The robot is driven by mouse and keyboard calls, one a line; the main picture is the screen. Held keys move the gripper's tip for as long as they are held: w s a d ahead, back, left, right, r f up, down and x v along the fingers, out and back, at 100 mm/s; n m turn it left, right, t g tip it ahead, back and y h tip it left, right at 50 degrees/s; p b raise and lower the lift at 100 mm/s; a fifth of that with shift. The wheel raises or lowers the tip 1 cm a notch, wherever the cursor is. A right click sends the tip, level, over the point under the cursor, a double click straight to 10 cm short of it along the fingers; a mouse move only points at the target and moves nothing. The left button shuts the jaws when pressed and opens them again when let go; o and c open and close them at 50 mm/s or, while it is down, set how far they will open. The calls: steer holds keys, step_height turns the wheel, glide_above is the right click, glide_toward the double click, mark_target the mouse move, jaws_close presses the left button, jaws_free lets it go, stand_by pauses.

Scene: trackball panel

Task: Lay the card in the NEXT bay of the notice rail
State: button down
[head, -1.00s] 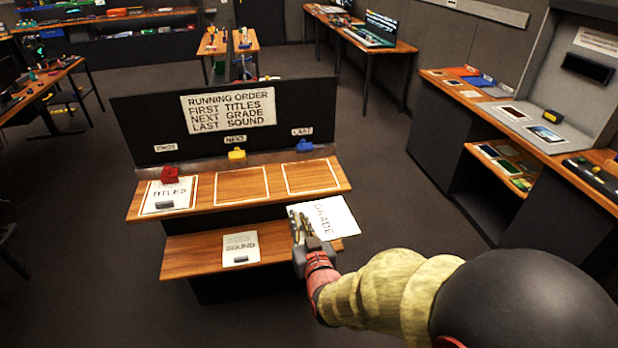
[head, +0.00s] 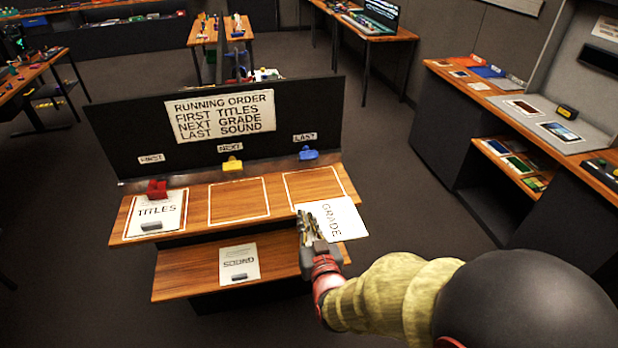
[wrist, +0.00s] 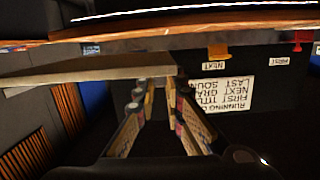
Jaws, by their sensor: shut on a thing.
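The white GRADE card (head: 331,221) is held by its left edge in my gripper (head: 309,232), which is shut on it. In the head view the card covers the front right of the LAST bay and sticks out past the shelf's right end. The wrist view shows the card (wrist: 90,70) edge-on at the fingers (wrist: 160,95). The NEXT bay (head: 238,201), an outlined empty rectangle in the middle of the notice rail, is left of the card. A yellow clip (head: 232,164) sits above it under the NEXT label. The TITLES card (head: 157,213) lies in the FIRST bay.
A red clip (head: 157,188) stands at FIRST and a blue clip (head: 308,153) at LAST. The upright board (head: 130,140) backs the rail. A side counter (head: 520,110) stands at the right.

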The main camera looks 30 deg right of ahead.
steer(key=b, duration=0.3)
glide_above(294, 193)
steer(key=shift+f+b, duration=0.8)
steer(key=shift+f, duration=0.9)
steer(key=shift+f, duration=0.1)
steer(key=c, duration=2)
jaws_free()
steer(key=shift+o, duration=0.6)
